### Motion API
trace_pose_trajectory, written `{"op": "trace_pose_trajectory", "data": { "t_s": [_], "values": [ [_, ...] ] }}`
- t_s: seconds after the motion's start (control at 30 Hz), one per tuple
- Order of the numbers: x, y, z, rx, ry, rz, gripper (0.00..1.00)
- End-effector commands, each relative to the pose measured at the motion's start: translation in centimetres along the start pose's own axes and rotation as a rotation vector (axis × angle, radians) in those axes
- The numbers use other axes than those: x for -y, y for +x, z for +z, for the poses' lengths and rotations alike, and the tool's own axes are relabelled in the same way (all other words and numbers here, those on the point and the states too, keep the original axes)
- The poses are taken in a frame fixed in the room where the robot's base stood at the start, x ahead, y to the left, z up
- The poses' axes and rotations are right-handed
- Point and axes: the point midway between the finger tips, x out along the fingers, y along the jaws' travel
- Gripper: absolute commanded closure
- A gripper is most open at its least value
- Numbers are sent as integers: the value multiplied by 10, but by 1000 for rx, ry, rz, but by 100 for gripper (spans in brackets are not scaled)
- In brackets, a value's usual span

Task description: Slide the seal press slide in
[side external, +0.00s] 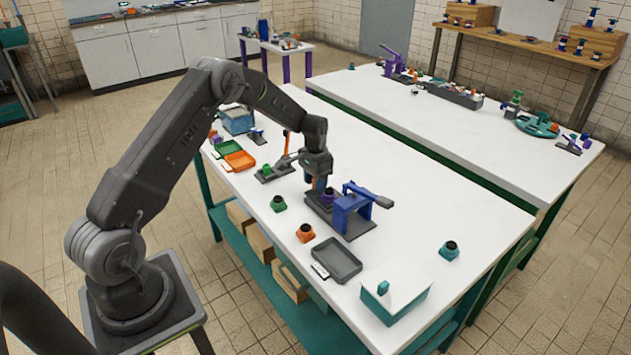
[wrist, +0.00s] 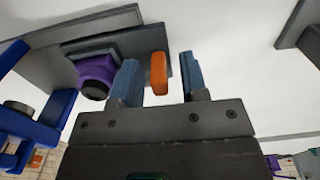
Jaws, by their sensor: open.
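The seal press stands on the near white table, with a blue frame (side external: 352,213) and lever on a dark grey base. Its slide (wrist: 112,47) is a grey plate carrying a purple part with a dark round top (wrist: 94,80). The purple part shows in front of the blue frame in the side view (side external: 328,196). An orange upright handle (wrist: 158,73) stands at the slide's end. My gripper (side external: 314,184) is low over that end, pointing down. In the wrist view its two fingers (wrist: 158,58) are open on either side of the handle, with gaps showing.
An orange-lever fixture (side external: 279,167) stands close behind my gripper. A green part (side external: 278,203), an orange part (side external: 305,232) and a grey tray (side external: 337,260) lie toward the near edge. The table to the right of the press is mostly clear.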

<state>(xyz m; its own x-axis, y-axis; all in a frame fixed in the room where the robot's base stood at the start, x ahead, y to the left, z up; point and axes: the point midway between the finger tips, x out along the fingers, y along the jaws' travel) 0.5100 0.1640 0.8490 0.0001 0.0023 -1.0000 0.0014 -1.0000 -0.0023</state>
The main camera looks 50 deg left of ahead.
Motion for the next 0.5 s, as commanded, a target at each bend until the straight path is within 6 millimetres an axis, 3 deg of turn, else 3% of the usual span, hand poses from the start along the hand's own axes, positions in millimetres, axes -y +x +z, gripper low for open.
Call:
{"op": "trace_pose_trajectory", "data": {
  "t_s": [0.07,0.5],
  "values": [
    [0,0,0,0,0,0,60],
    [0,0,0,0,0,0,100]
  ]
}}
